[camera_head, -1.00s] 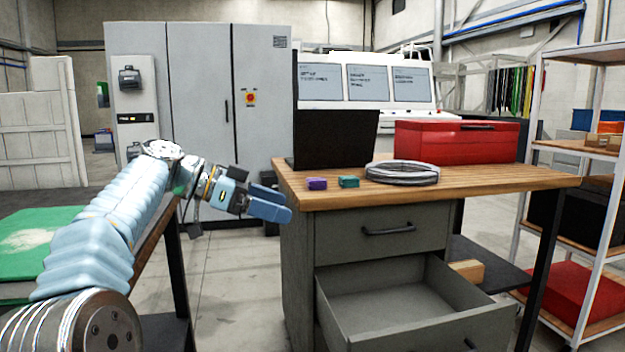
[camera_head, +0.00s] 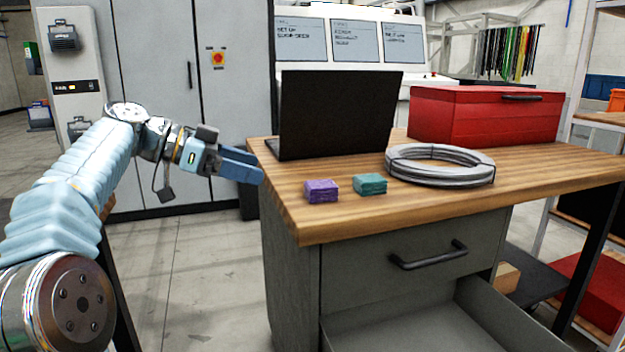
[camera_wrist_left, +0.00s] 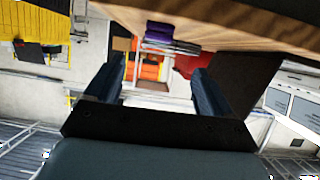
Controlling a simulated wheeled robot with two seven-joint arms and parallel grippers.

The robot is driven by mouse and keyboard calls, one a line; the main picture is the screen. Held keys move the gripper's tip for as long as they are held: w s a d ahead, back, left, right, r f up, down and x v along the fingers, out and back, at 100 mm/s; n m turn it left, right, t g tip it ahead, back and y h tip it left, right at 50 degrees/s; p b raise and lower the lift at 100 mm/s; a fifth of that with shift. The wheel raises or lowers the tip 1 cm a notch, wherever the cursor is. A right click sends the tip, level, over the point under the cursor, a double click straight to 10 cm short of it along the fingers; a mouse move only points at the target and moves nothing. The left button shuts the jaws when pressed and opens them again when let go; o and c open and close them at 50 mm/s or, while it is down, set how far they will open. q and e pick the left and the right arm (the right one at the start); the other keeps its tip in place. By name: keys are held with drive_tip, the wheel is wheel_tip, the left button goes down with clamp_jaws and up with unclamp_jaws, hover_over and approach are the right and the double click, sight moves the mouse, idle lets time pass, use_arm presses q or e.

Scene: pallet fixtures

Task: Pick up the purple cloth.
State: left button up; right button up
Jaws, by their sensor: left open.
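The purple cloth (camera_head: 321,191) is a small folded block on the wooden tabletop, near its left front edge. It also shows in the left wrist view (camera_wrist_left: 160,31), at the top, beyond the fingers. My left gripper (camera_head: 258,169) is open and empty, just off the table's left edge, left of the cloth and apart from it. In the left wrist view the two blue fingers (camera_wrist_left: 157,85) are spread with nothing between them. My right gripper does not show.
A teal folded cloth (camera_head: 370,184) lies just right of the purple one. A coiled cable (camera_head: 440,168), a black laptop (camera_head: 335,112) and a red toolbox (camera_head: 485,118) stand on the workbench (camera_head: 540,178). The lower drawer (camera_head: 455,325) is pulled open.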

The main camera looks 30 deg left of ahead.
use_arm(q)
approach(315, 184)
drive_tip(key=x, duration=0.4)
drive_tip(key=shift+w+a+f, duration=0.25)
drive_tip(key=shift+w+f, duration=0.05)
drive_tip(key=x, duration=0.5)
drive_tip(key=shift+d, duration=0.45)
drive_tip(key=c, duration=1.1)
drive_tip(key=shift+o, duration=0.2)
drive_tip(key=shift+r, duration=0.15)
